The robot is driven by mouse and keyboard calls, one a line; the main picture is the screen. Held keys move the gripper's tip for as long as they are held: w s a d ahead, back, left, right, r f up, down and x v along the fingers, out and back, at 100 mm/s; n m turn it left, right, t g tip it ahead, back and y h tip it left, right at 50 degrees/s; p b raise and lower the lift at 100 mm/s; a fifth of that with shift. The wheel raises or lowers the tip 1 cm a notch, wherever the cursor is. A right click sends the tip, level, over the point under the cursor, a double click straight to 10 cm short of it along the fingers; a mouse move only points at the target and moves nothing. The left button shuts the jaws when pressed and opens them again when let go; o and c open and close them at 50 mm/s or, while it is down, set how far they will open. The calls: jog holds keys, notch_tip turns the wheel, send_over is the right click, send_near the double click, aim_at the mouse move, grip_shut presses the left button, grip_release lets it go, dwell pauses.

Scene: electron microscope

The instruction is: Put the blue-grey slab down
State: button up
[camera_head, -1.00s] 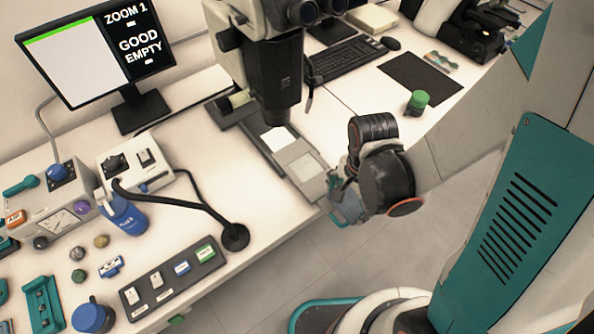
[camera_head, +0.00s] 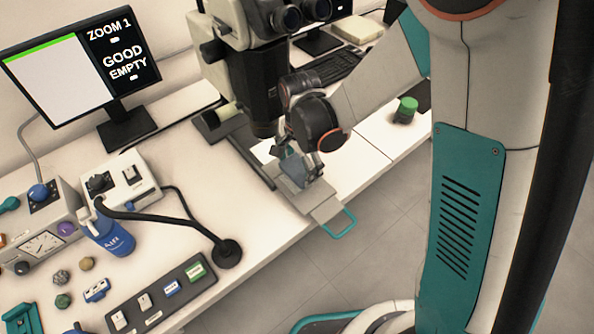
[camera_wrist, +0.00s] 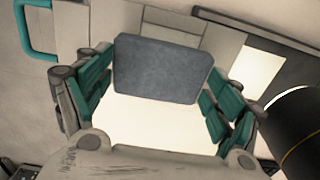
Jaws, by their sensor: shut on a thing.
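My gripper (camera_head: 298,164) is shut on the blue-grey slab (camera_head: 294,172), just below and right of the microscope's black column. In the wrist view the slab (camera_wrist: 162,70) is a flat rounded rectangle between the teal-padded fingers of my gripper (camera_wrist: 158,88). The slab is over or close to the pale grey sliding tray (camera_head: 326,210), which has a teal loop handle (camera_head: 340,224) sticking out past the desk edge. My gripper hides part of the tray. I cannot tell whether the slab touches it.
The microscope (camera_head: 252,82) stands close behind my gripper. A green-capped jar (camera_head: 405,110) is to the right on the desk. A monitor (camera_head: 85,65) reads "GOOD EMPTY".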

aim_at(297, 167)
jog(key=shift+w+a+f+b, duration=0.15)
jog(key=shift+f+b, duration=0.35)
jog(key=shift+f, duration=0.4)
jog(key=shift+w+a+f+b, duration=0.15)
jog(key=shift+f+b, duration=0.35)
jog(key=shift+f, duration=0.35)
jog(key=shift+f, duration=0.2)
jog(key=o, duration=1.2)
jog(key=shift+r, duration=0.1)
jog(key=shift+r+p, duration=1.6)
jog(key=shift+r, duration=2.25)
